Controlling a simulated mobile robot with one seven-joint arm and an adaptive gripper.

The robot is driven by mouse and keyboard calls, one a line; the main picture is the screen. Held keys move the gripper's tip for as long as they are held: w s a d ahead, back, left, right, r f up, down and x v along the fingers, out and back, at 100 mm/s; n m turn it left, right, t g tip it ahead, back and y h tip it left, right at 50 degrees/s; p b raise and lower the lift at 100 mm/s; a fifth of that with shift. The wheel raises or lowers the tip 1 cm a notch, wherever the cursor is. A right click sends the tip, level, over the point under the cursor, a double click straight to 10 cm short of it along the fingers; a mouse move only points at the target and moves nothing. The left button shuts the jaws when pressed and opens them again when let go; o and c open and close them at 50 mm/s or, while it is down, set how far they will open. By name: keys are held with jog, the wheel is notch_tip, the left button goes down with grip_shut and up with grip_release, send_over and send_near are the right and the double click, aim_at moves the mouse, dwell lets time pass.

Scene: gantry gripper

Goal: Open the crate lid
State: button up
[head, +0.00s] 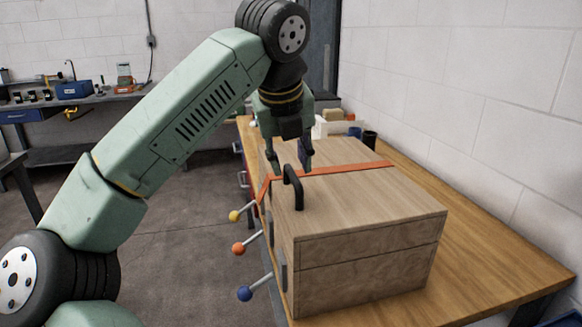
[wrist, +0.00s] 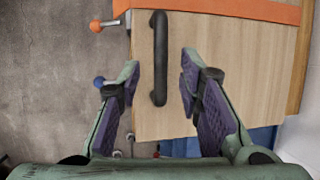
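The wooden crate (head: 365,275) stands on the bench with its lid (head: 375,205) lying flat on it. A black bar handle (head: 293,188) is fixed near the lid's left edge; it also shows in the wrist view (wrist: 159,58). My gripper (head: 289,163) is above the lid, close to the handle. In the wrist view its fingers (wrist: 160,66) are open, one on each side of the handle in the picture, with gaps between. An orange strap (head: 345,170) crosses the lid and bends down the left side. Levers with yellow (head: 234,216), orange (head: 238,249) and blue (head: 245,293) knobs stick out from that side.
The wooden bench (head: 480,250) runs along the white block wall, with bare top right of the crate. A white bin (head: 335,127) and a dark cup (head: 370,139) stand behind the crate. Open floor (head: 185,215) lies to the left.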

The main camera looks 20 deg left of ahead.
jog(key=shift+x, duration=1.25)
jog(key=shift+c, duration=0.4)
grip_shut()
